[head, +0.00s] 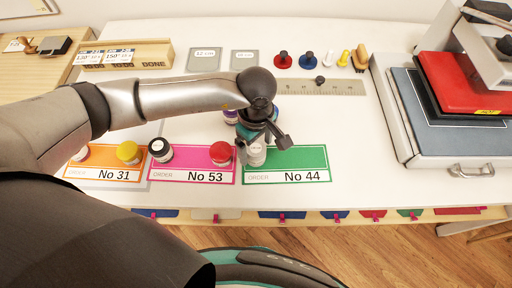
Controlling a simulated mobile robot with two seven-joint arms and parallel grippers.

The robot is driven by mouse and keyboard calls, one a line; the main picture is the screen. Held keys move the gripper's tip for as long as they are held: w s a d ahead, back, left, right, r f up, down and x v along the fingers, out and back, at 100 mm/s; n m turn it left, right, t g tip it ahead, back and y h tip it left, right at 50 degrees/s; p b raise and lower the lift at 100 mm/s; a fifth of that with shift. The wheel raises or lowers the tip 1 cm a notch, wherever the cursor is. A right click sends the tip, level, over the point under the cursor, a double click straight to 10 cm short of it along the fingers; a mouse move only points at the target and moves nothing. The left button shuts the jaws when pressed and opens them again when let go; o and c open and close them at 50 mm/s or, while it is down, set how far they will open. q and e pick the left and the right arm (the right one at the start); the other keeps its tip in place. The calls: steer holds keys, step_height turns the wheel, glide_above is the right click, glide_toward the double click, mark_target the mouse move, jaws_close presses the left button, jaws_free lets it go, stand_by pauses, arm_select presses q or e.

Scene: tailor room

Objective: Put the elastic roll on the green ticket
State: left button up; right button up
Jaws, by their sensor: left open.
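The green ticket (305,157), marked No 44, lies flat near the table's front edge. A small white roll (257,154), which looks like the elastic roll, stands upright on the ticket's left part. My left gripper (260,141) is open and directly over this roll, with one finger on its left and one on its right. Whether the fingers touch it I cannot tell. The gripper hides part of the things behind it, among them a purple spool (231,117) and something teal. My right gripper is out of view.
A pink ticket (188,174) and an orange ticket (105,174) lie to the left with spools on them. A metal ruler (340,87), pins and spools lie behind. A press-like machine (455,105) stands at the right. The table right of the green ticket is clear.

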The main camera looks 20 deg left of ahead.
mark_target(256, 148)
arm_select(q)
step_height(256, 148, up, 10)
stand_by(0.3)
